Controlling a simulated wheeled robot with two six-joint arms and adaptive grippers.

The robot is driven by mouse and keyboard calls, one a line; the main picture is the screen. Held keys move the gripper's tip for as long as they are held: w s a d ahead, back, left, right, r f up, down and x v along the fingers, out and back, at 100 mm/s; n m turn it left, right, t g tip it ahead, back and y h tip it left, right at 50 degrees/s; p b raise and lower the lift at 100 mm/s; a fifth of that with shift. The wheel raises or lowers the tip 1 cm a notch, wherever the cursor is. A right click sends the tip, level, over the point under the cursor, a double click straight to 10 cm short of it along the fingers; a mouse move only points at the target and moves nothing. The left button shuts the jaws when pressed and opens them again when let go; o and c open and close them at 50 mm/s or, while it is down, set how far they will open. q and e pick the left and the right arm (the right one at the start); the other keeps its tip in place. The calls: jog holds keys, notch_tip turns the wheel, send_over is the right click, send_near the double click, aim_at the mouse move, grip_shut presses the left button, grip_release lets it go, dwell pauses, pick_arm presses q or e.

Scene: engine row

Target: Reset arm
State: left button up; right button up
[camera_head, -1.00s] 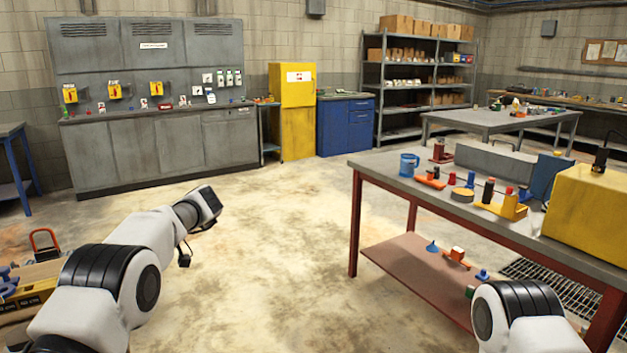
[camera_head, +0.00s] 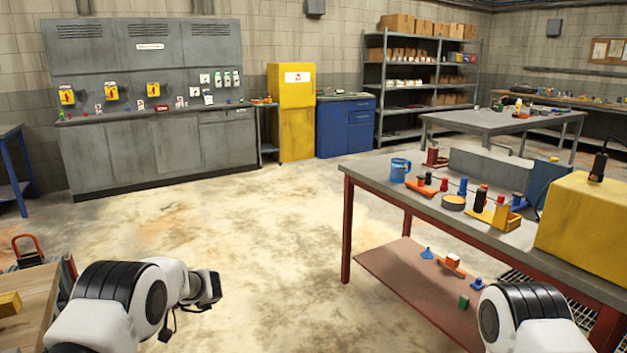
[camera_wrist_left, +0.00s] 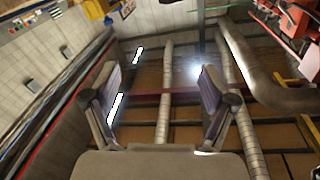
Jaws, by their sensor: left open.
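My left arm (camera_head: 125,298) comes in from the lower left in the head view, bent low over the bare floor. Its dark wrist end (camera_head: 207,288) points right. In the left wrist view my left gripper (camera_wrist_left: 158,98) is open, its two fingers wide apart with nothing between them. Beyond the fingers are pipes and ceiling panels. Of my right arm, only a link (camera_head: 520,315) shows at the bottom right of the head view; the right gripper is out of the picture.
A red-framed workbench (camera_head: 375,176) with a blue mug (camera_head: 400,170) and several small parts stands on the right. A wooden surface (camera_head: 38,296) is close at the lower left, beside my left arm. Grey cabinets (camera_head: 150,155) line the back wall. The middle floor is clear.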

pick_arm(q)
jog(key=s+d+f+m+t+h, duration=0.1)
jog(key=s+f+m+t+h, duration=0.2)
jog(key=f+m+t, duration=0.7)
jog(key=s+d+f+m+t+h, duration=0.1)
jog(key=s+f+m+t+h, duration=0.15)
jog(key=f+m+t, duration=0.7)
jog(key=s+d+f+g+h, duration=0.3)
jog(key=s+d+g, duration=0.1)
jog(key=s, duration=0.5)
jog(key=s+d+f+g+h, duration=0.4)
jog(key=s+d, duration=0.3)
jog(key=s, duration=0.3)
jog(key=s+d+f+g+h, duration=0.4)
jog(key=s+d, duration=0.1)
jog(key=s, duration=0.4)
jog(key=shift+s+d+p, duration=0.2)
jog(key=shift+s+p, duration=0.2)
